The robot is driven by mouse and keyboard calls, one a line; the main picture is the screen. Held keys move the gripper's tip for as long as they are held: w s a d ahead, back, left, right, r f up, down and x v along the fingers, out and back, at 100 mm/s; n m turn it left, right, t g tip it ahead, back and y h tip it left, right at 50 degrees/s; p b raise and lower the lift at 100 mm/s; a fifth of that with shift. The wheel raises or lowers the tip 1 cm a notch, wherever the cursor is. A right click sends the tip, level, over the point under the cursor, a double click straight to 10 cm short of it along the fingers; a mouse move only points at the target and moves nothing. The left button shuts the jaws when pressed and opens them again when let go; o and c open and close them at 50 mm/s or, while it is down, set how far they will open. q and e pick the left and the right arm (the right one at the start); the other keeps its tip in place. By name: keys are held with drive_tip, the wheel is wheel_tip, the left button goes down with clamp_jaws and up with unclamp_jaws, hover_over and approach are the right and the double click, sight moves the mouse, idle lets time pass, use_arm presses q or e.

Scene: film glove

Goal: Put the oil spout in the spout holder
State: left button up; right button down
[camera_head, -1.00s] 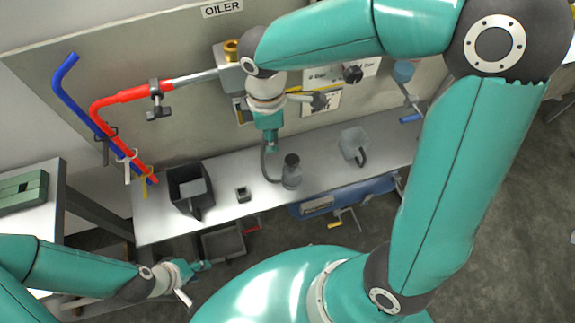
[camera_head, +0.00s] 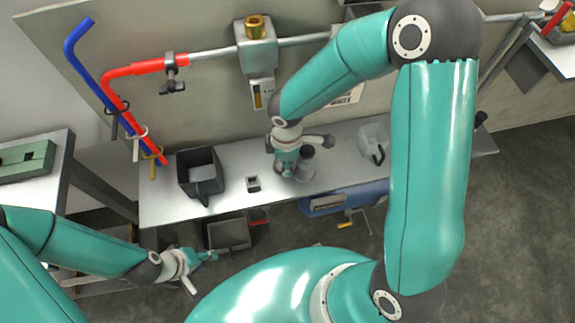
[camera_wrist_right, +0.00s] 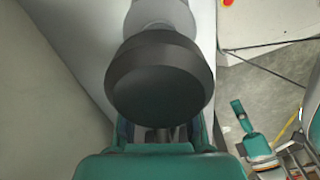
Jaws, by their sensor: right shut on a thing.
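The grey bottle-like vessel with a dark cap, which I take to be the oil spout (camera_head: 308,158), stands on the bench and looks upright. The right wrist view shows its wide dark cap (camera_wrist_right: 160,80) close to the camera. My right gripper (camera_head: 285,170) is low beside it on the left, shut on its curved dark handle, mostly hidden by the gripper. A small square block with a dark opening (camera_head: 252,184), perhaps the spout holder, is left of it on the bench. My left gripper (camera_head: 208,256) hangs empty in front of the bench; its opening is too small to judge.
A dark open bin (camera_head: 203,174) stands left of the small block. A grey jug (camera_head: 374,140) stands to the right on the bench. Blue and red bent pipes (camera_head: 90,60) lean at the left. Bare bench (camera_head: 165,205) shows at the left end.

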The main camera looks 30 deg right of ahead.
drive_tip(key=shift+f, duration=0.65)
drive_tip(key=shift+f, duration=0.1)
drive_tip(key=c, duration=0.9)
unclamp_jaws()
